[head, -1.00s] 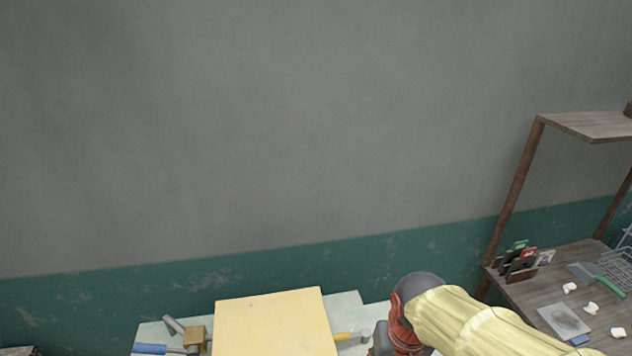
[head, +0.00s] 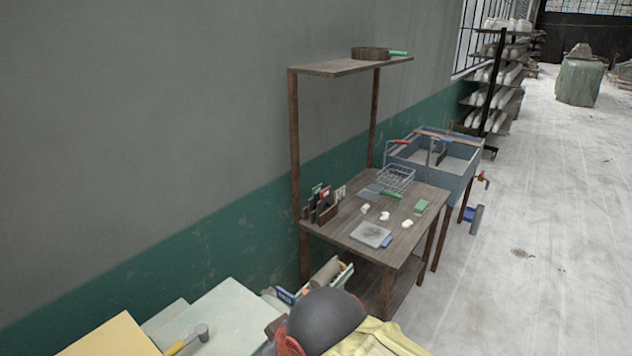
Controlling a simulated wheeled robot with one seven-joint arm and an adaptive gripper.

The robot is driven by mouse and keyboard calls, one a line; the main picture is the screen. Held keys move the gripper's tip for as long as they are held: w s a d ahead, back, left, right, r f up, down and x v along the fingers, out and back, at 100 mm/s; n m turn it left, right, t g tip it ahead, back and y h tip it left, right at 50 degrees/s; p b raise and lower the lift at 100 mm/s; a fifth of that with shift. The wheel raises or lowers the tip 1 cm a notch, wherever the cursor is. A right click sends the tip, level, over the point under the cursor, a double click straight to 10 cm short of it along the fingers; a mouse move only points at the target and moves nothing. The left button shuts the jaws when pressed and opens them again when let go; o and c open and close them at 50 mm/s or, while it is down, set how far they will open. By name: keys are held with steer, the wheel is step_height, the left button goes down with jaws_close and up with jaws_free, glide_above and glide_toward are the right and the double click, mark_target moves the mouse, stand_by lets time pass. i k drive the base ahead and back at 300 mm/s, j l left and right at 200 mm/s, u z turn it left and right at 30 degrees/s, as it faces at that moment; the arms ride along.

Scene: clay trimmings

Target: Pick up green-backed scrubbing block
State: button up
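A small green block (head: 421,207), which looks like the green-backed scrubbing block, lies near the right end of the wooden table (head: 345,238). Its underside is hidden. My gripper is out of view.
The table also bears white lumps (head: 364,209), a grey slab (head: 370,234), a wire basket (head: 397,178) and upright cards in a rack (head: 322,205). A shelf (head: 345,67) overhangs the back.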

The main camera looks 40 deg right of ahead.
mark_target(421, 207)
steer(key=z, duration=2)
steer(key=i+l, duration=0.2)
steer(key=i, duration=0.25)
steer(key=i+l, duration=0.2)
steer(key=i, duration=0.3)
steer(key=i+l, duration=0.2)
steer(key=i, duration=0.25)
steer(key=i+l+u, duration=0.1)
steer(key=i, duration=0.4)
steer(key=i+l, duration=0.3)
steer(key=i, duration=0.15)
steer(key=i+l, duration=0.25)
steer(key=i, duration=0.25)
steer(key=i+l, duration=0.2)
steer(key=i, duration=0.25)
